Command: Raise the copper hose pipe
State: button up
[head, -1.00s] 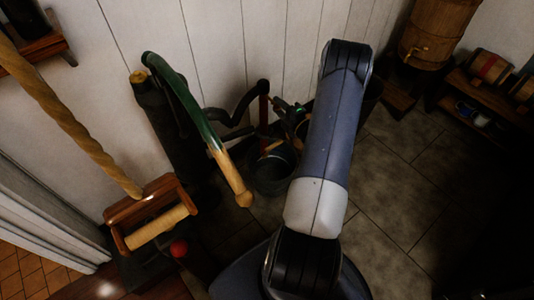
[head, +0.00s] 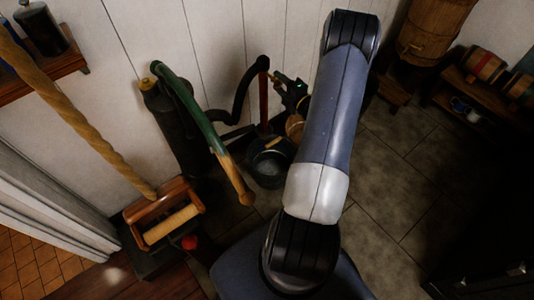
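The reddish copper hose pipe (head: 264,100) stands upright behind a dark bucket in the head view. A black hose (head: 238,103) curves from its top down to the left. My gripper (head: 277,78) is partly in view as a small dark shape with a green light, just right of the pipe's upper part. Its fingers are too small and dark to tell whether they are open or shut on the pipe. The pipe's lower end is hidden behind the bucket.
The dark bucket (head: 268,168) stands on the tiles. Left of it is a dark pump cylinder (head: 178,125) with a green and wooden curved handle (head: 203,125). A wooden roller frame (head: 165,218) stands lower left. Barrels (head: 486,66) sit at right. Tiles right of my arm look clear.

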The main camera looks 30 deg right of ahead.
jog(key=o, duration=0.5)
jog(key=shift+c, duration=0.2)
jog(key=shift+f, duration=0.1)
jog(key=s, duration=1.1)
jog(key=shift+d+p, duration=0.3)
jog(key=shift+d, duration=0.15)
jog(key=shift+w, duration=0.15)
jog(key=w, duration=0.7)
jog(key=w+a, duration=0.1)
jog(key=w, duration=0.2)
jog(key=shift+w+b, duration=0.2)
jog(key=shift+b, duration=0.15)
jog(key=shift+w+f, duration=0.2)
jog(key=shift+f, duration=0.1)
jog(key=shift+f+b, duration=0.2)
jog(key=shift+b, duration=0.15)
